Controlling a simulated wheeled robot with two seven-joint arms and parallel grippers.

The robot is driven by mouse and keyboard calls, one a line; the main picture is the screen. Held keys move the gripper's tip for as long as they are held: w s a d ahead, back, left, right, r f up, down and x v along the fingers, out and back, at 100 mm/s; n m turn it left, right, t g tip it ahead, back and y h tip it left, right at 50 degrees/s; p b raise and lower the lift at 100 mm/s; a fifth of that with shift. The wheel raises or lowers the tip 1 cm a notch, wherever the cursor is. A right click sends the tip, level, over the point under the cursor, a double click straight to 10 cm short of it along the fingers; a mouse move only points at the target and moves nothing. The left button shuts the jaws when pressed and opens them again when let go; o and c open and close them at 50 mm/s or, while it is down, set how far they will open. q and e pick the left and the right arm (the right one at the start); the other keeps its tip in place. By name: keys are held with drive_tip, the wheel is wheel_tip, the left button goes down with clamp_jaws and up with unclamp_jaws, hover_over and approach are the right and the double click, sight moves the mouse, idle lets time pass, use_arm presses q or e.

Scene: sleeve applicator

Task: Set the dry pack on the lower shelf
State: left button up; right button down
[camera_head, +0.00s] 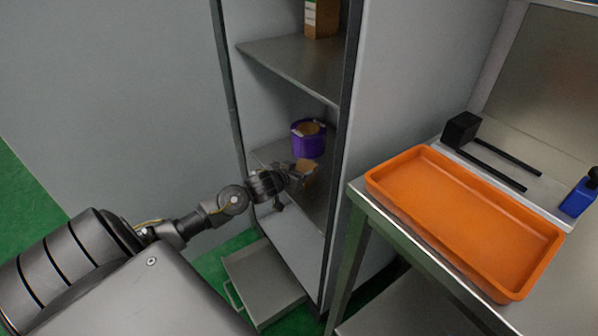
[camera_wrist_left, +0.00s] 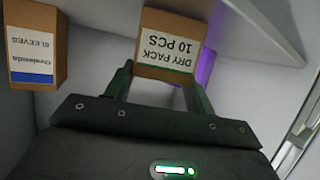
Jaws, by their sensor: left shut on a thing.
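The dry pack (camera_head: 308,168) is a small brown box. Its white label, upside down in the left wrist view (camera_wrist_left: 168,52), reads "DRY PACK 10 PCS". My left gripper (camera_head: 299,174) is shut on it, with one finger on each side. It holds the pack inside the open cabinet, at the lower shelf (camera_head: 262,156), in front of a purple container. I cannot tell whether the pack touches the shelf. My right gripper is out of view.
The purple container (camera_head: 308,145) stands on the lower shelf. A box labelled "SLEEVES" (camera_wrist_left: 34,50) is beside the pack in the left wrist view. Another box (camera_head: 321,18) stands on the upper shelf (camera_head: 300,62). An orange tray (camera_head: 465,215) lies on the bench at right.

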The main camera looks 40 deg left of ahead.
use_arm(q)
drive_tip(key=shift+f, duration=0.1)
drive_tip(key=o, duration=1.1)
drive_tip(key=shift+c, duration=0.2)
drive_tip(key=shift+s, duration=0.2)
drive_tip(key=p+v, duration=0.2)
drive_tip(key=v, duration=1)
drive_tip(key=s+d+f+g, duration=0.3)
drive_tip(key=s+f, duration=0.1)
drive_tip(key=f, duration=0.3)
drive_tip(key=s+d+f+g, duration=0.25)
drive_tip(key=s+f, duration=0.25)
drive_tip(key=f, duration=0.3)
drive_tip(key=s+d+f+m+g, duration=0.1)
drive_tip(key=s+d+f+g, duration=0.1)
drive_tip(key=s+d+f, duration=0.2)
drive_tip(key=s+d+f+m+g+h, duration=0.1)
drive_tip(key=s+d+f+m+g, duration=0.1)
drive_tip(key=s+d+f, duration=0.3)
drive_tip(key=s+d+g, duration=0.1)
drive_tip(key=s+d, duration=0.3)
drive_tip(key=d, duration=0.1)
drive_tip(key=shift+f+h, duration=0.3)
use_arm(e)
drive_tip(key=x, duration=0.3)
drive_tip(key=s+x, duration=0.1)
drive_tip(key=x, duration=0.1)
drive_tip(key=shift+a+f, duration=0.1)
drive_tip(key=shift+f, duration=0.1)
